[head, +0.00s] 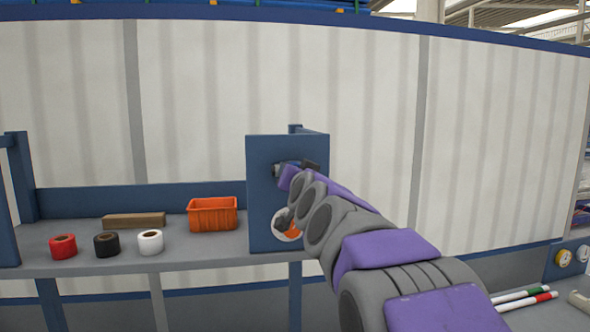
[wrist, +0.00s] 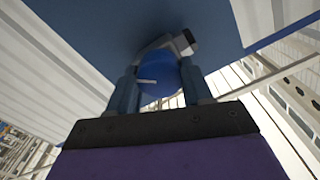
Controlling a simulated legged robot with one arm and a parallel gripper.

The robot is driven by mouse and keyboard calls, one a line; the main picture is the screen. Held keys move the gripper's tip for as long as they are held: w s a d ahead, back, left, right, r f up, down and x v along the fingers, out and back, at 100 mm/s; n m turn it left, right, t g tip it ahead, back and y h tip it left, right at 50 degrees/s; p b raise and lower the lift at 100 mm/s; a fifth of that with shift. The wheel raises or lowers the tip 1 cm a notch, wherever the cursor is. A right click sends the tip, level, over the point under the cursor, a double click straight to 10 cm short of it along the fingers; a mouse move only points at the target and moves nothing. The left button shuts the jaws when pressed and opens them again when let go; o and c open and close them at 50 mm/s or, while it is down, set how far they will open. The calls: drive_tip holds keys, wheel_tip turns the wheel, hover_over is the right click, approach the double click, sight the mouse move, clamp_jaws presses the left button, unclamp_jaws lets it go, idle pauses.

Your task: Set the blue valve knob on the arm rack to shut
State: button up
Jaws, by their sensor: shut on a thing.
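The blue valve knob (wrist: 160,76) sits on the blue rack panel (head: 262,205). A white pointer line shows on its face, lying roughly level in the wrist view. My gripper (wrist: 158,88) has one finger on each side of the knob and is shut on it. In the head view my gripper (head: 291,170) reaches the upper part of the panel, and it hides the knob there. A grey fitting (wrist: 183,42) shows just behind the knob in the wrist view.
Below my gripper, an orange and white round fitting (head: 285,228) on the panel is partly hidden by my arm. The shelf (head: 190,257) to the left holds an orange bin (head: 212,214), a brown block (head: 134,220), and red (head: 63,246), black (head: 107,245) and white (head: 150,242) rolls.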

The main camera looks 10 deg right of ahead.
drive_tip(key=shift+a+f+m+p, duration=0.1)
drive_tip(key=shift+m+p, duration=1)
drive_tip(key=shift+m, duration=1.4)
drive_tip(key=shift+f+m+p, duration=0.1)
drive_tip(key=shift+m+p, duration=1)
drive_tip(key=shift+m, duration=1.4)
drive_tip(key=o, duration=1)
drive_tip(key=shift+o, duration=0.2)
drive_tip(key=shift+s+r, duration=0.1)
drive_tip(key=shift+s, duration=0.05)
drive_tip(key=s+b, duration=0.2)
drive_tip(key=s, duration=1.5)
